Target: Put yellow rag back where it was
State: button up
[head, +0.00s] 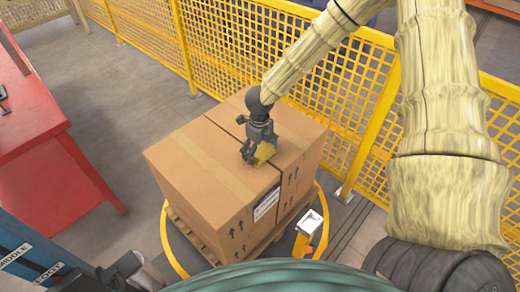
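My gripper (256,157) points down at the rag. Its dark fingers overlap the rag and hide part of it. I cannot tell whether the fingers are closed on the rag or only beside it, nor whether the rag lies on the box or hangs just above it.
The box stands on a wooden pallet (187,231) inside a yellow floor ring (166,243). Yellow mesh fencing (230,50) runs behind and right. A red table (40,120) stands left. A small white-topped yellow post (308,225) stands before the box.

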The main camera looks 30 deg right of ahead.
aim_at(260, 150)
jog(key=shift+b, duration=0.55)
notch_tip(260, 150, up, 11)
jog(key=b, duration=0.1)
dwell(0.4)
